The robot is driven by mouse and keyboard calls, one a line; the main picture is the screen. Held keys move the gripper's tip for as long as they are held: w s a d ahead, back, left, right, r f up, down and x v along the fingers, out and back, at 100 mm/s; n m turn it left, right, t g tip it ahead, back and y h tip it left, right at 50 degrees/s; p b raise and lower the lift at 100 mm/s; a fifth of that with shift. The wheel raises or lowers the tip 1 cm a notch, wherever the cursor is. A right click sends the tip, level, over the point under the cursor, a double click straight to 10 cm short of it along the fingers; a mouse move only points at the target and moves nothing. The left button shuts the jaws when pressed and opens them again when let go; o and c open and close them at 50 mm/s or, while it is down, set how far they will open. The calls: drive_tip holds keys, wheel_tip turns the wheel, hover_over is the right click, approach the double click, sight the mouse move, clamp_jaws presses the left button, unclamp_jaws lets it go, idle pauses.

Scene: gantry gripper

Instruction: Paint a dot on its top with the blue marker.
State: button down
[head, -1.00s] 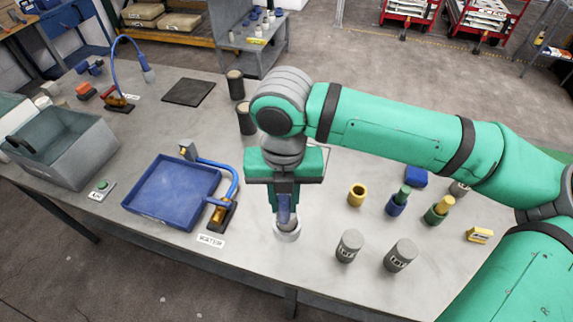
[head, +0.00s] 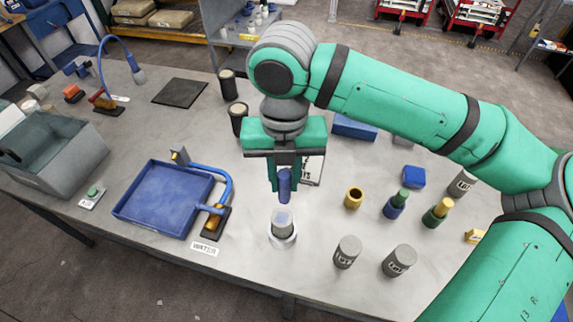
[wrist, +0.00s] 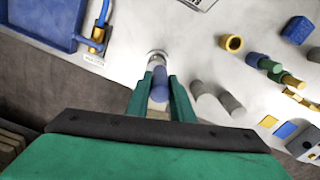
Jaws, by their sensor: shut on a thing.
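My gripper (head: 285,185) is shut on the blue marker (head: 285,180), which points down. The marker also shows between the fingers in the wrist view (wrist: 159,88). Below it, a pale grey cylinder (head: 282,222) stands upright in a white ring-shaped holder (head: 283,241) on the table. In the head view the marker's lower end is apart from the cylinder, a little above it. The cylinder's top looks bluish grey, and I cannot tell whether a dot is on it. In the wrist view the marker partly hides the cylinder and ring (wrist: 157,56).
A blue tray (head: 126,212) with a tap and a WATER label lies to the left. On the right stand a yellow cup (head: 354,198), a blue cup (head: 393,210) with a green piece, a green cup (head: 432,219) with a yellow piece, and grey labelled cans (head: 347,252).

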sight(285, 173)
drive_tip(key=shift+r, duration=1.7)
drive_tip(key=shift+w, duration=0.1)
